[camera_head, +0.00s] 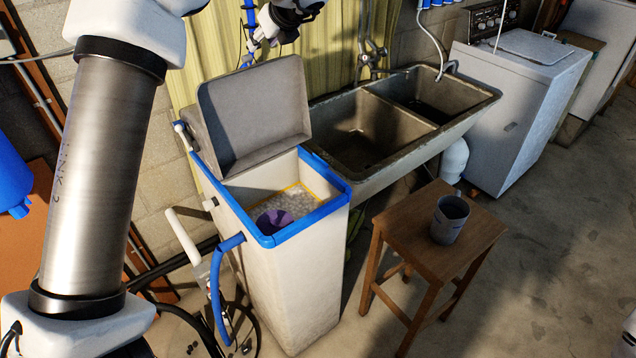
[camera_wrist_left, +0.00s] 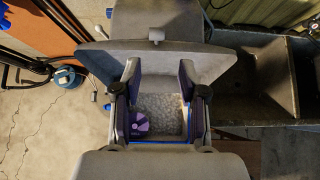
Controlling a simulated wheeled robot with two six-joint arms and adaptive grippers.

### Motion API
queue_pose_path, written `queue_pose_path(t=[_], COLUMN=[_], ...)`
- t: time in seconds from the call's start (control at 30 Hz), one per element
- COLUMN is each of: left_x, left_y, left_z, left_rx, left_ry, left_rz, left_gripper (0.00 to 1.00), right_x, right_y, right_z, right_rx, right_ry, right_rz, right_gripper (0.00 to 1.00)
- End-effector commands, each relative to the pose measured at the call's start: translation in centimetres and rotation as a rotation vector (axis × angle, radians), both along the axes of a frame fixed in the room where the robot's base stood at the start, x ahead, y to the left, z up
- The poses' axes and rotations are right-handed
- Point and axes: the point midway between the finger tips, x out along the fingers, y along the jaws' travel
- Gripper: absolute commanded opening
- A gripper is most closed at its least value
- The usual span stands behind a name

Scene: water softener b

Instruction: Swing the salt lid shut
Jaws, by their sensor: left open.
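The salt lid (camera_head: 254,115) is a grey panel standing open, tilted back, at the rear of the blue-rimmed cream salt tank (camera_head: 292,270). The tank's opening is uncovered, showing pale salt (camera_head: 296,200) and a purple cup (camera_head: 273,221).
A double sink (camera_head: 365,130) stands right of the tank. A wooden stool (camera_head: 415,235) with a grey cup (camera_head: 450,220) is in front of the sink. A white washer (camera_head: 520,110) is farther right. A blue hose (camera_head: 218,285) and pipes run along the tank's left side.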

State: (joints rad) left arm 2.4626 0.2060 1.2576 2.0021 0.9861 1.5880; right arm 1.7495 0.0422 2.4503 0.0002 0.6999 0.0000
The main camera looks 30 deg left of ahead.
Motion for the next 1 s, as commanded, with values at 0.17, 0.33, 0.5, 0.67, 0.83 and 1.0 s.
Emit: queue_pose_path(t=[0.17,0.33,0.5,0.67,0.83,1.0], left_x=[0.6,1.3,2.1,2.1,2.1,2.1], left_y=[1.7,3.6,5.4,5.4,5.4,5.2], left_z=[-1.7,-3.2,-4.8,-4.8,-4.8,-5.0], left_rx=[-0.002,-0.002,-0.002,-0.001,0.0,-0.001], left_ry=[0.003,0.003,0.004,0.003,0.002,0.003], left_rz=[0.002,0.003,0.002,0.001,0.001,0.001], left_gripper=[0.42,0.42,0.42,0.03,0.03,0.03], right_x=[0.0,0.1,0.1,0.0,0.0,0.0], right_y=[0.0,0.0,0.0,0.0,0.0,0.0], right_z=[-0.1,0.0,0.2,0.1,0.1,-0.2], right_rx=[0.0,0.0,0.0,0.0,0.0,0.0], right_ry=[-0.001,-0.001,-0.001,-0.001,-0.001,-0.001], right_rz=[0.002,0.003,0.002,0.002,0.003,0.003], right_gripper=[0.45,0.45,0.45,0.45,0.45,0.45])
